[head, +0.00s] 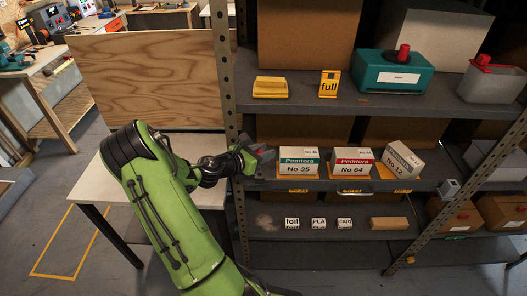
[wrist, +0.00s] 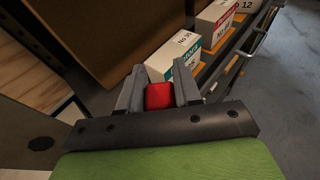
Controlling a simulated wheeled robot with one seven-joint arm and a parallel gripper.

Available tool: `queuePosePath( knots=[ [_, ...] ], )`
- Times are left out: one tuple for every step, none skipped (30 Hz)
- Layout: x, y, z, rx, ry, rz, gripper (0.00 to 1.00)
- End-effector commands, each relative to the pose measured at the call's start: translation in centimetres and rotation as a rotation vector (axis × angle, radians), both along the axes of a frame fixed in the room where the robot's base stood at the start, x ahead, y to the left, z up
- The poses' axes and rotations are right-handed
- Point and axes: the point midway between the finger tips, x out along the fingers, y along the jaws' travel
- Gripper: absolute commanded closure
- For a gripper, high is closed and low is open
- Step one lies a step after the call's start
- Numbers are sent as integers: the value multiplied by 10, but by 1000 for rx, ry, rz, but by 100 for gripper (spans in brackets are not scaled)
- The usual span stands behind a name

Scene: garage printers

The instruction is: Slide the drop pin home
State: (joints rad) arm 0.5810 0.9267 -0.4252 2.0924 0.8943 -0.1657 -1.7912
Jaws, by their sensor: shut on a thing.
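My gripper (head: 262,158) is at the left post (head: 228,90) of the shelf rack, at the height of the middle shelf. In the wrist view my gripper (wrist: 158,80) is shut on a small red block-like piece (wrist: 158,96), which sits between the two grey fingers. This may be the head of the drop pin; no pin shaft shows. Any hole for the pin is hidden or too small to tell.
Pemfora No 64 (head: 353,162) and tilted No 12 (head: 402,160) boxes stand along the middle shelf (head: 437,184). A plywood panel (head: 150,80) and a white table (head: 180,205) are close on the left.

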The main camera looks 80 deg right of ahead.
Motion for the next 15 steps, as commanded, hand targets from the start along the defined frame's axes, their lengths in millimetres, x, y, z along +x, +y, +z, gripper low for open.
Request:
queuePosePath(
  knots=[
    [0, 0, -1, 0, 0, 0, 96],
    [0, 0, -1, 0, 0, 0, 96],
    [0, 0, -2, 0, 0, 0, 96],
    [0, 0, -3, 0, 0, 0, 96],
    [0, 0, -3, 1, 1, 0, 96],
    [0, 0, -5, 1, 1, 0, 96],
    [0, 0, -6, 1, 1, 0, 96],
    [0, 0, -6, 1, 1, 0, 96],
    [0, 0, -7, 1, 1, 0, 96],
    [0, 0, -8, 1, 1, 0, 96],
    [0, 0, -9, 1, 1, 0, 96],
    [0, 0, -10, 1, 1, 0, 96],
    [0, 0, -11, 1, 1, 0, 96],
    [0, 0, -12, 1, 1, 0, 96],
    [0, 0, -13, 1, 1, 0, 96]
  ],
)
